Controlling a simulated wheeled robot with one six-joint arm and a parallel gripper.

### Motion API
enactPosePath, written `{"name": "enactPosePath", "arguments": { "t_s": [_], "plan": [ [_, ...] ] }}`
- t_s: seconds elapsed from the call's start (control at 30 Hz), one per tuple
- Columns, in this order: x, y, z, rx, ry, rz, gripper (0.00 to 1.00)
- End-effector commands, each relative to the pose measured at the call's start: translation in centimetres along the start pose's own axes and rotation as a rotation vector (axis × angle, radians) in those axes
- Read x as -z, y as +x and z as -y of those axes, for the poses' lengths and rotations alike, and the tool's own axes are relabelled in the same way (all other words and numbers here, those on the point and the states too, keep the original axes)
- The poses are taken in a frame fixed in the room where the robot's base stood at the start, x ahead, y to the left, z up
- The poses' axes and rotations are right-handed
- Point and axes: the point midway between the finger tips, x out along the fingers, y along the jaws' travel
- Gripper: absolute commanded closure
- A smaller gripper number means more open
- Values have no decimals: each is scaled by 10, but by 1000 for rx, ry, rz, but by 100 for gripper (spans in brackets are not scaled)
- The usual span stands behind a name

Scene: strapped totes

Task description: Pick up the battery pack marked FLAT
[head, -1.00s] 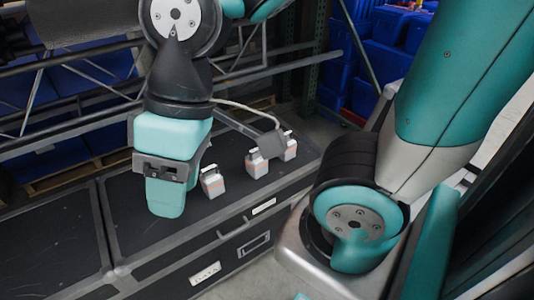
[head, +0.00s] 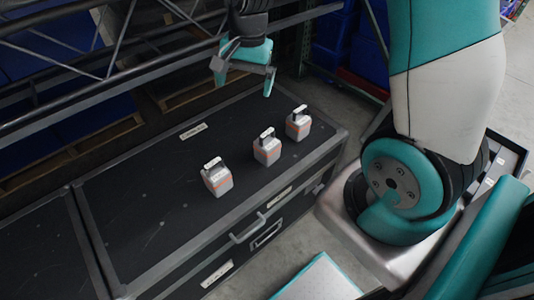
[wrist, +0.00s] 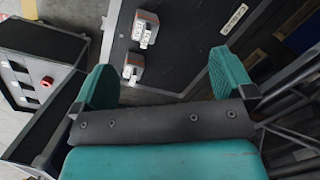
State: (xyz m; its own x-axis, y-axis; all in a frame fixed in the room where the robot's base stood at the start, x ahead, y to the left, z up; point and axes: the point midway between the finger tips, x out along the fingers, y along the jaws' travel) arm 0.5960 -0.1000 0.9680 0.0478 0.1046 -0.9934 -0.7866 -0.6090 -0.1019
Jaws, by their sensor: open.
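Three white-and-grey battery packs with orange stripes and top handles stand upright in a slanting row on a black case top (head: 150,225). In the head view they are the left pack (head: 217,180), the middle pack (head: 267,151) and the right pack (head: 298,126). No marking on them is readable, so I cannot tell which is FLAT. My gripper (head: 243,86) is open and empty, behind the row and apart from it. Two packs show in the wrist view, one farther up (wrist: 145,27) and one nearer (wrist: 133,68), seen beyond the open fingers (wrist: 164,80).
Metal rack bars (head: 130,75) run behind the case, close to my gripper. Blue bins (head: 335,45) stand at the back. The case top left of the packs is clear. Another case (wrist: 38,85) shows at left in the wrist view.

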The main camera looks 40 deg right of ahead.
Motion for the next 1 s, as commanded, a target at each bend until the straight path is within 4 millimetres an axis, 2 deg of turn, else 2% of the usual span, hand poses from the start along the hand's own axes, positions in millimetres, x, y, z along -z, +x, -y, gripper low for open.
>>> {"name": "enactPosePath", "arguments": {
  "t_s": [0.03, 0.1, 0.23, 0.37, 0.8, 1.0],
  "plan": [
    [26, 26, -8, -28, 141, -13, 0],
    [52, 48, -17, -54, 307, -37, 0],
    [80, 71, -30, -81, 492, -71, 0],
    [87, 89, -34, -89, 541, -79, 0],
    [90, 180, -43, -89, 534, -77, 0],
    [91, 196, -44, -86, 534, -79, 0]
  ]
}}
